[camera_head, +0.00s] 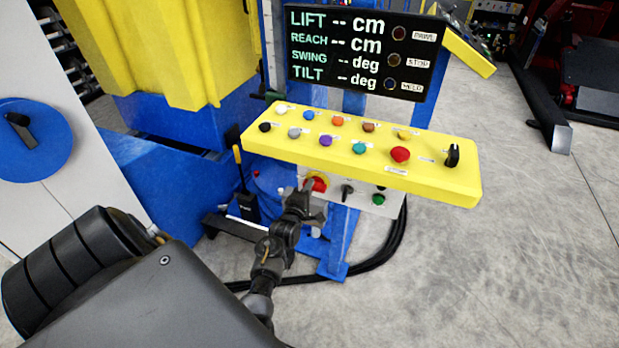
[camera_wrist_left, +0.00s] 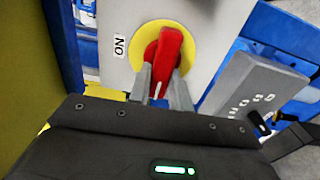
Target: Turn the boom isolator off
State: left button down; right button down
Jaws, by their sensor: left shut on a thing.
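The boom isolator is a red rotary handle on a yellow round plate (camera_wrist_left: 188,33), on a light grey panel below the yellow control console (camera_head: 440,183). The red handle (camera_wrist_left: 168,55) shows close up in the left wrist view, with an "ON" label (camera_wrist_left: 119,46) to its left. My right gripper is in neither view.
A black knob (camera_head: 347,191) and a green button (camera_head: 379,199) sit right of the isolator. The console above carries several coloured buttons. The display (camera_head: 362,50) shows dashes for its readings. A black cable (camera_head: 400,235) loops below; open floor lies right.

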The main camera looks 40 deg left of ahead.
pick_arm(q)
jog(key=c, duration=1.3)
grip_release()
jog(key=v, duration=1)
jog(key=shift+s+d+b, duration=0.2)
jog(key=shift+s+b, duration=0.15)
